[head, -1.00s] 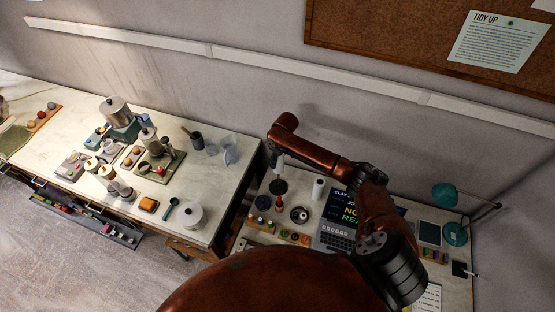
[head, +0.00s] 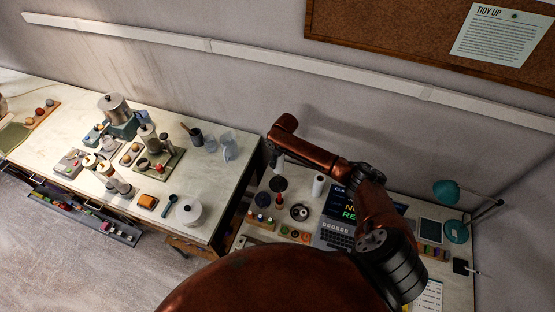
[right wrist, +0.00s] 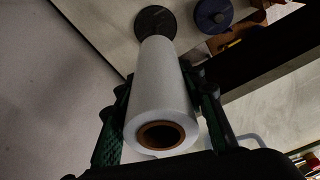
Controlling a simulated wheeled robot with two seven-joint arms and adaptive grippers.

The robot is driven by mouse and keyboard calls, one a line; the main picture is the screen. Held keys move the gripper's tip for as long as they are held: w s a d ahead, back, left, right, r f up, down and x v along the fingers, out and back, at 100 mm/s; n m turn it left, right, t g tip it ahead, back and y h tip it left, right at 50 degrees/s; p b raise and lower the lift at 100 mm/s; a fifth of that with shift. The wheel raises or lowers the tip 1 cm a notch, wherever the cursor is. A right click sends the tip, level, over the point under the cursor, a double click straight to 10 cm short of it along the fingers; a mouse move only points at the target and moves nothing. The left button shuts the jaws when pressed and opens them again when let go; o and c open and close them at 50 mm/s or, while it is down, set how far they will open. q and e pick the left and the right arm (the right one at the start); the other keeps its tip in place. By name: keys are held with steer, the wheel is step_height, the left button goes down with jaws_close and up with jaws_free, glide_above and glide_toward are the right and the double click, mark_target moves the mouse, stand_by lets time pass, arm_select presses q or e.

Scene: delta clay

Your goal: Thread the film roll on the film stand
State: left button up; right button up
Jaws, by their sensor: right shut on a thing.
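My right gripper (right wrist: 160,115) is shut on the white film roll (right wrist: 160,88), with one finger on each side. The roll's brown open core faces the wrist camera. Beyond the roll's far end is a dark round disc (right wrist: 155,21), which looks like the film stand's base; the roll may hide any post. In the head view my right gripper (head: 277,160) hangs over the right desk, above the dark disc (head: 278,184). I cannot tell whether the roll is around a post. My left gripper is not in view.
A blue disc (right wrist: 213,14) lies beside the dark one. On the desk are a white cylinder (head: 318,185), a round dish (head: 299,212), a laptop (head: 338,232) and a teal lamp (head: 448,191). The left table (head: 235,180) holds jars and pots. The wall is close behind.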

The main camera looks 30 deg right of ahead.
step_height(320, 180, down, 6)
steer(key=b, duration=0.3)
stand_by(1.6)
steer(key=shift+f, duration=0.45)
steer(key=shift+f+b, duration=0.35)
steer(key=shift+b, duration=0.1)
steer(key=shift+f, duration=0.1)
steer(key=o, duration=1.4)
steer(key=shift+o, duration=0.3)
steer(key=shift+o, duration=1.1)
